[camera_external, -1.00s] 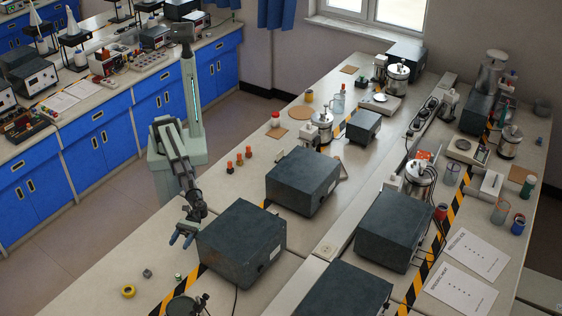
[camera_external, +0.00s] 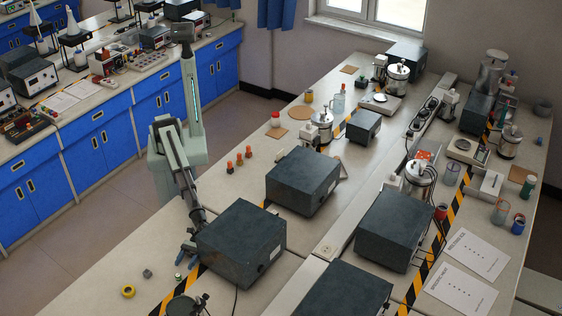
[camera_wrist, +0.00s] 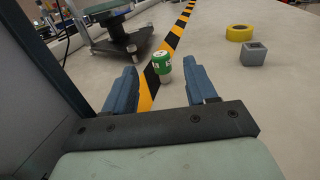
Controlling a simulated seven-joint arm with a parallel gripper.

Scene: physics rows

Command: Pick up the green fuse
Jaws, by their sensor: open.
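In the external view my gripper (camera_external: 187,256) is low over the table, left of a dark grey box.
The dark grey box (camera_external: 242,243) stands close on the right of my gripper in the external view. A yellow ring (camera_external: 128,291) and a small grey cube (camera_external: 148,273) lie to the left. A round-topped stand (camera_wrist: 130,40) is near the fuse.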

